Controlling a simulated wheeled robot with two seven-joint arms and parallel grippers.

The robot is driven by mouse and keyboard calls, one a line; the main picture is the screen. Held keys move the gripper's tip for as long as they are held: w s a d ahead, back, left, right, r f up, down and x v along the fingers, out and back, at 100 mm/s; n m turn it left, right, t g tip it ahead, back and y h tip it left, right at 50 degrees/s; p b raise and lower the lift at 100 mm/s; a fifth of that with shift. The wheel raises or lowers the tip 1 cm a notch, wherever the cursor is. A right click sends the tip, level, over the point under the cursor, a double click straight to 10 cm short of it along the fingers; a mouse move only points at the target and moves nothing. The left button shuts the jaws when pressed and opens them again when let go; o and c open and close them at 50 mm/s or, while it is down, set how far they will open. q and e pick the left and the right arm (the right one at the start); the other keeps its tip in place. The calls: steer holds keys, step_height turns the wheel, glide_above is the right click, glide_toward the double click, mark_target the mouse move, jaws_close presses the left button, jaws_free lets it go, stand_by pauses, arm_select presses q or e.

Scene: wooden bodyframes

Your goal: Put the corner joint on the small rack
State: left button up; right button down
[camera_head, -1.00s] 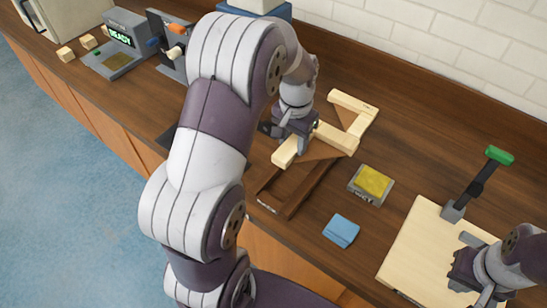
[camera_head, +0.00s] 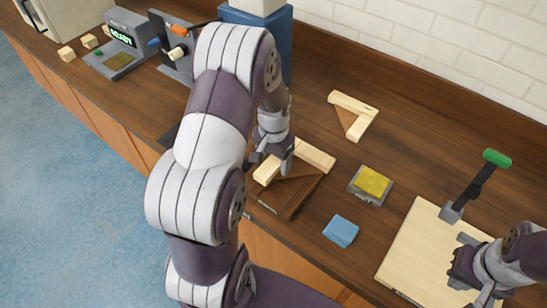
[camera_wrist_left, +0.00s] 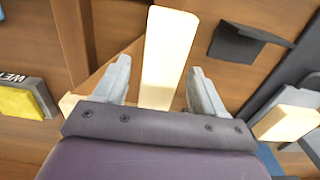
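The corner joint, two pale wooden bars with a brown triangular web (camera_head: 316,156), lies over the small dark brown rack (camera_head: 272,201) near the table's front edge. Whether it is fully seated I cannot tell. My left gripper (camera_head: 273,162) is above one bar. In the left wrist view its fingers (camera_wrist_left: 160,88) stand apart on either side of the pale bar (camera_wrist_left: 168,55), with gaps showing. My right gripper (camera_head: 467,262) is at the lower right over a pale board, its fingers apart and empty.
Another pale L-shaped joint (camera_head: 354,113) lies farther back. A yellow pad in a grey tray (camera_head: 372,184) and a blue cloth (camera_head: 341,231) are right of the rack. A green-handled lever (camera_head: 480,186) stands on the pale board (camera_head: 412,248). Devices and small blocks are far left.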

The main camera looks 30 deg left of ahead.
arm_select(q)
step_height(320, 180, up, 12)
steer(key=s+d+f+t, duration=0.1)
steer(key=s+d+f, duration=0.2)
steer(key=s+d, duration=0.7)
steer(key=shift+s+d+f+n+b, duration=0.25)
steer(key=shift+d+f+n+b, duration=0.05)
steer(key=shift+d+f, duration=0.1)
stand_by(0.7)
